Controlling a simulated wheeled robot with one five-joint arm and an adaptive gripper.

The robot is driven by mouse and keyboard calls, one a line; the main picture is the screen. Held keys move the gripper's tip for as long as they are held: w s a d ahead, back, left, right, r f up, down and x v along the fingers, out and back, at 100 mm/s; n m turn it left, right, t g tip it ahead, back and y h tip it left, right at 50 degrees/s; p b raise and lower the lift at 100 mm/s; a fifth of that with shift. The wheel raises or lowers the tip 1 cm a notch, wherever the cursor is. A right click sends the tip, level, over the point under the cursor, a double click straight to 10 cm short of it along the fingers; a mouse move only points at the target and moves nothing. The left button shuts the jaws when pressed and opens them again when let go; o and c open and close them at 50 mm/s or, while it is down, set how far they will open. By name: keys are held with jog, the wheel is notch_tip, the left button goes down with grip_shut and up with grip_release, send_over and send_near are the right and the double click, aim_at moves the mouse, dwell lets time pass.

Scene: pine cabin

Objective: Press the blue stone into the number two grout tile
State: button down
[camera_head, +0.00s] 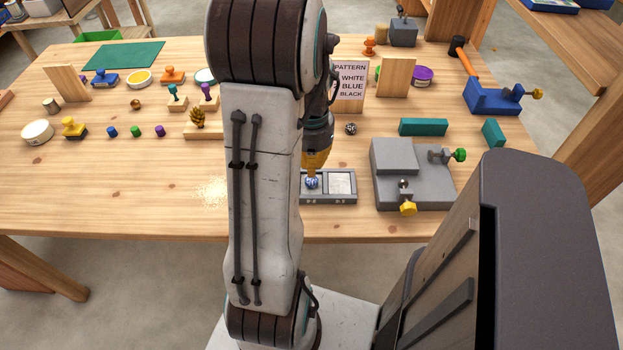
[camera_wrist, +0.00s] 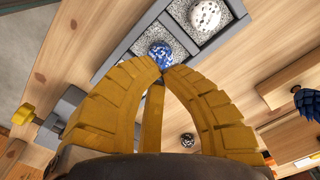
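The grout tile tray (camera_head: 328,200) is a grey frame with square speckled compartments near the table's front edge. A white stone (camera_wrist: 205,15) sits in the neighbouring compartment. My arm hides the tray's left end in the head view.
A black speckled stone (camera_head: 351,128) lies loose behind the tray. A pattern card (camera_head: 350,80) reads white, blue, black. A grey clamp fixture (camera_head: 392,190) with yellow and green knobs stands to the right. Bare table (camera_head: 150,190) lies to the left.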

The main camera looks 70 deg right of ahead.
aim_at(311, 181)
jog(key=shift+r, duration=0.1)
dwell(0.4)
notch_tip(311, 181, up, 8)
jog(key=p, duration=0.6)
jog(key=shift+p, duration=0.3)
dwell(0.8)
jog(key=w+a+r+n+t, duration=0.1)
jog(key=w+a+r+n, duration=0.2)
jog(key=a+n, duration=0.3)
jog(key=w+a+r+n+t, duration=0.1)
jog(key=w+a+r+n, duration=0.2)
jog(key=a, duration=1.2)
jog(key=w+a+r+n+t, duration=0.1)
jog(key=w+a+r+n, duration=0.2)
jog(key=w+a+n, duration=0.3)
jog(key=shift+w+a+n+t, duration=0.3)
jog(key=shift+w+a+n, duration=0.1)
jog(key=shift+a+n, duration=2.2)
